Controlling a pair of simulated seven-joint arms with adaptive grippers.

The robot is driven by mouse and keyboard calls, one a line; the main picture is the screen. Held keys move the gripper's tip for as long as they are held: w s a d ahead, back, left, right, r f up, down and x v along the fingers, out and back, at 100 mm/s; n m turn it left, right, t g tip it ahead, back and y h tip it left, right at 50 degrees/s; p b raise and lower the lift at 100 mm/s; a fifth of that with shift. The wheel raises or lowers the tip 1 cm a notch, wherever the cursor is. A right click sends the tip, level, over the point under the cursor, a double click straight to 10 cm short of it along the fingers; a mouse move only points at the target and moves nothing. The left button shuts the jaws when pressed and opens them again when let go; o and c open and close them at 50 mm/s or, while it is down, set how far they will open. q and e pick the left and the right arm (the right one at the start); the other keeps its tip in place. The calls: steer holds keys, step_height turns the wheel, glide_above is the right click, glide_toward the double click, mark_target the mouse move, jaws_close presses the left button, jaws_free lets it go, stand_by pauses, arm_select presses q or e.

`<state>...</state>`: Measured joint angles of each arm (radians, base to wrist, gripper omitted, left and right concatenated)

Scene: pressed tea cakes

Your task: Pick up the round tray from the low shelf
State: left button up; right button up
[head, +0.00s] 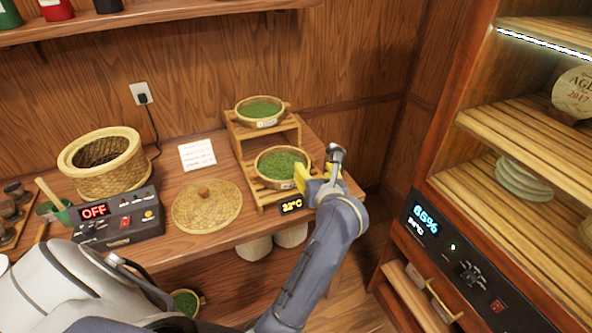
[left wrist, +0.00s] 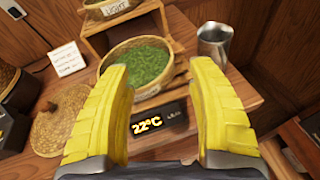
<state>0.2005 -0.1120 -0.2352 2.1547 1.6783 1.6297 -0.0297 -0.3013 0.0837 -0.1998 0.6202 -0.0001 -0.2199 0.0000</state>
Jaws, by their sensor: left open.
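The round tray (head: 274,184), a woven basket holding green leaves, sits on the low step of a wooden two-step shelf (head: 262,199). It also shows in the left wrist view (left wrist: 148,91), beyond my fingers. My left gripper (head: 304,178) is open and empty, with yellow fingers, at the tray's right front. In the left wrist view its fingers (left wrist: 160,68) stand wide apart, with the tray seen between and beyond them. I cannot tell whether a finger touches the tray. My right gripper is not in view.
A second leaf basket (head: 260,122) is on the upper step. A metal cup (left wrist: 213,42) stands right of the shelf. A 22°C display (head: 291,206) is in front. A woven lid (head: 207,206) and control box (head: 118,218) lie left. A cabinet (head: 437,190) stands at right.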

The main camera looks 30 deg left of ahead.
arm_select(q)
steer(key=d+h, duration=0.1)
steer(key=h, duration=0.1)
glide_toward(310, 158)
steer(key=x, duration=0.4)
steer(key=shift+w+d+r, duration=0.1)
steer(key=shift+d, duration=0.05)
steer(key=shift+x, duration=2.7)
jaws_close()
